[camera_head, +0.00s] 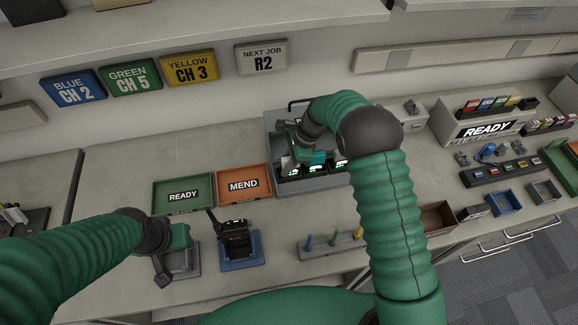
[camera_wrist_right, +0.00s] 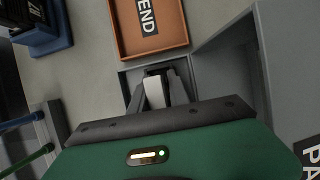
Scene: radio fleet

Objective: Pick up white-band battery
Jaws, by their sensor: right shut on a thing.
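In the right wrist view my right gripper (camera_wrist_right: 158,92) is shut on the white-band battery (camera_wrist_right: 154,94), whose pale face and dark end show between the fingers. Just beyond the fingertips is a grey-walled bay. In the head view my right gripper (camera_head: 297,160) is over the grey charger (camera_head: 276,130), at its left bay; the arm covers part of the charger and the battery cannot be made out there. Green lights show along the charger's front. My left gripper (camera_head: 172,262) is low at the left over a grey stand; its fingers are too unclear to read.
Green READY tray (camera_head: 163,205) and orange MEND tray (camera_head: 263,196) lie left of the charger. A black radio (camera_head: 236,236) stands on a blue base in front. A peg rack (camera_head: 312,246) is near the front edge. Bins and a battery row (camera_head: 500,172) fill the right.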

